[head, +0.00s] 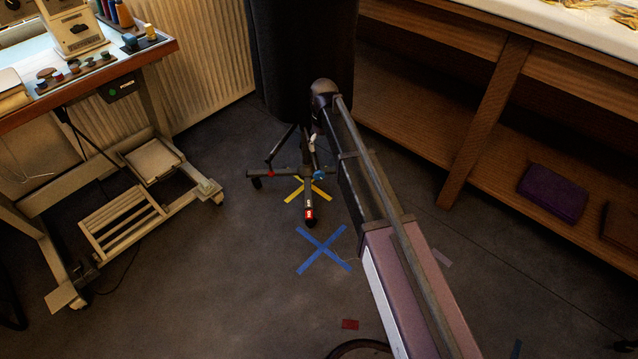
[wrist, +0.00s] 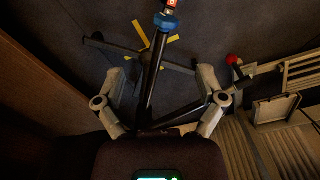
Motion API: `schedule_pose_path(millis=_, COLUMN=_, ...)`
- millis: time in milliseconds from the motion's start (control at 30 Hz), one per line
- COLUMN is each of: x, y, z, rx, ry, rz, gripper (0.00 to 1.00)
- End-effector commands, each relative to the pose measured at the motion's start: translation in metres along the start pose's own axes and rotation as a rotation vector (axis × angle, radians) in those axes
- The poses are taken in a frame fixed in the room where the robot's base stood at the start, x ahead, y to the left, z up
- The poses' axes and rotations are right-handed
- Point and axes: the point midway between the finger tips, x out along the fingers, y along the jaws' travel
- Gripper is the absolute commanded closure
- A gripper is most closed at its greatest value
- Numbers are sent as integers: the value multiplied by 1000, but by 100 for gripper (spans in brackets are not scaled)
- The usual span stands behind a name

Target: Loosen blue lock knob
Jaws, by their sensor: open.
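The blue lock knob (head: 319,174) is low on the black wheeled stand (head: 290,172) under a dark hanging or padded form. In the wrist view a blue collar-like part (wrist: 167,22), seemingly this knob, is at the top, near a red and white label. My gripper (wrist: 162,76) is open, its two grey fingers spread on either side of the stand's black pole, short of the blue part. I see no contact between fingers and knob. In the head view my arm and the dark form hide most of the gripper.
The dark form (head: 305,60) hangs over the stand. A red knob (wrist: 234,60) shows to the right in the wrist view. A sewing table (head: 150,60) stands left, wooden shelving (head: 485,120) right. A blue tape cross (head: 323,250) marks clear floor in front.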

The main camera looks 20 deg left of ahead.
Motion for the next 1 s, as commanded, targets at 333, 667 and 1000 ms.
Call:
schedule_pose_path(millis=333, x=9, y=-9, z=-9, rx=-20, ry=0, rz=0, gripper=10)
schedule_pose_path(millis=667, x=11, y=-9, z=-9, rx=-19, ry=0, rz=0, gripper=10)
schedule_pose_path(millis=1000, x=28, y=-9, z=-9, rx=-19, ry=0, rz=0, gripper=10)
